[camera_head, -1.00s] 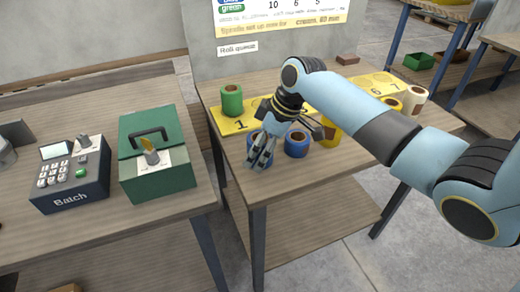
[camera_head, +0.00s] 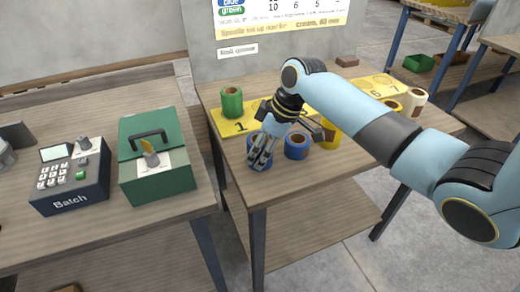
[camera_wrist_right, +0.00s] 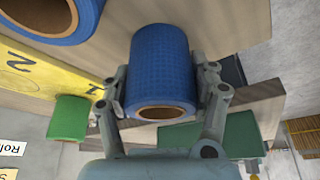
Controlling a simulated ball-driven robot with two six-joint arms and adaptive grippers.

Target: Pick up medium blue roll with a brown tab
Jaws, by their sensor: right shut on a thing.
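A blue roll (camera_wrist_right: 160,65) with a brown core sits between the fingers of my right gripper (camera_wrist_right: 166,98) in the right wrist view, touched on both sides. In the head view my right gripper (camera_head: 261,158) points down at the front left of the roll table, shut on this roll, which it mostly hides. A second blue roll (camera_head: 297,148) stands just right of it; a blue roll also shows at the upper left of the wrist view (camera_wrist_right: 80,30). I cannot make out a brown tab apart from the brown cores. My left gripper is not in view.
A green roll (camera_head: 232,102) stands behind on the numbered yellow strip (camera_head: 222,124). Yellow rolls (camera_head: 332,136) and a cream roll (camera_head: 414,99) are further right. A green box (camera_head: 157,184) and a keypad device (camera_head: 72,178) are on the left table.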

